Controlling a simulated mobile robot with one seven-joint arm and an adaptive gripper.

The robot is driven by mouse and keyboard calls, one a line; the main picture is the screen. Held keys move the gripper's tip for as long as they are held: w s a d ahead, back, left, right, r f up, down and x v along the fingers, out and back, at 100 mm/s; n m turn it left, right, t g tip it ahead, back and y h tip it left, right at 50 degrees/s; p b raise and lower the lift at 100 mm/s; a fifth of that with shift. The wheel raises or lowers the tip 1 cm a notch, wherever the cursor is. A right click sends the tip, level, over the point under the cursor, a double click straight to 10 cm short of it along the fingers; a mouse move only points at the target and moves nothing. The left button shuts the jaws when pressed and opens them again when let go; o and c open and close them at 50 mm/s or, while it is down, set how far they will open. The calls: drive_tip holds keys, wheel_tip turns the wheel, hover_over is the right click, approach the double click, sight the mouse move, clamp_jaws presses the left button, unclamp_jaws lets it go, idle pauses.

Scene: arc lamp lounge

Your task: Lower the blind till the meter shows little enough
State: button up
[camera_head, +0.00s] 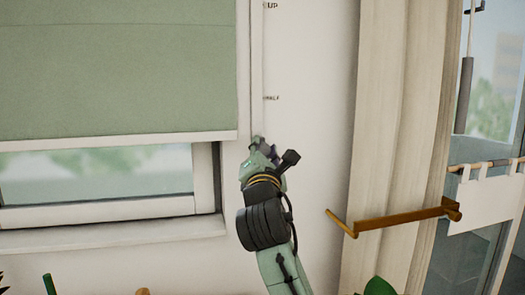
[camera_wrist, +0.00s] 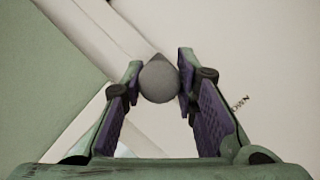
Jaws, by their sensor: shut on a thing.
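The green blind (camera_head: 118,70) hangs over the window in the head view, its pale bottom bar (camera_head: 118,140) above a strip of uncovered glass (camera_head: 95,172). It also shows at the left of the wrist view (camera_wrist: 35,95). My gripper (camera_head: 259,143) is at the window frame's right side, below the "HALF" mark (camera_head: 271,98). In the wrist view my gripper (camera_wrist: 159,80) is shut on a round grey knob (camera_wrist: 159,83), held between the fingertips. A mark partly reading "OWN" (camera_wrist: 240,104) is right of the fingers. No meter shows in either view.
A "UP" mark (camera_head: 271,6) is higher on the wall. A brass bar (camera_head: 395,219) juts out before the beige curtain (camera_head: 395,120) at right. A white cloth (camera_head: 487,203) hangs from a rail farther right. Leaves (camera_head: 378,287) show at the bottom edge.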

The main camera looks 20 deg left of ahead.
clamp_jaws()
drive_tip(key=shift+f, duration=0.1)
